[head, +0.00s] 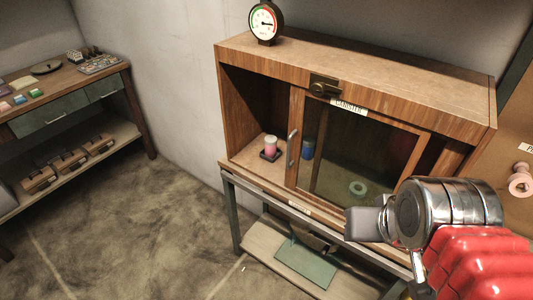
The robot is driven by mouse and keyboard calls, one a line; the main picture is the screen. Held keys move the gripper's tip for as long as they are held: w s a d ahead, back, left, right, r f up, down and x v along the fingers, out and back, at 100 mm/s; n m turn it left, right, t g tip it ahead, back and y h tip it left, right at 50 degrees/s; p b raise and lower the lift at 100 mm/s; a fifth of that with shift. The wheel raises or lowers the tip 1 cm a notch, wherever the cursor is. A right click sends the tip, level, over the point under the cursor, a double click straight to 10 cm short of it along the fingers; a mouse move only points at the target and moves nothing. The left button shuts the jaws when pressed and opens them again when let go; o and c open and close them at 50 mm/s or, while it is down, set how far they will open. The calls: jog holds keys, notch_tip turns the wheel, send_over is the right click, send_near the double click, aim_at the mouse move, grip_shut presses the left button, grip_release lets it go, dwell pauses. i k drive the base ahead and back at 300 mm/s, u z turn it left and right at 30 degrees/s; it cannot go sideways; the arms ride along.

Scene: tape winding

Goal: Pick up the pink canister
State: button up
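The pink canister (270,146), with a pale top, stands upright on a small dark base in the open left part of the wooden cabinet (262,57). My gripper (366,223) is at the lower right, in front of the cabinet and apart from the canister. Its metal end points left, and I cannot make out a gap between its fingers. Nothing shows held in it.
A framed glass door (352,150) with a handle (292,148) covers the cabinet's middle. Behind it are a blue canister (308,149) and a green ring (357,188). A dial gauge (265,22) stands on top. A workbench (75,84) stands at left, with clear floor between.

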aim_at(271, 141)
jog(key=k, duration=1.2)
jog(key=u, duration=0.6)
jog(key=i, duration=0.95)
jog(key=u, duration=0.95)
jog(key=i, duration=1.2)
jog(key=u, duration=0.05)
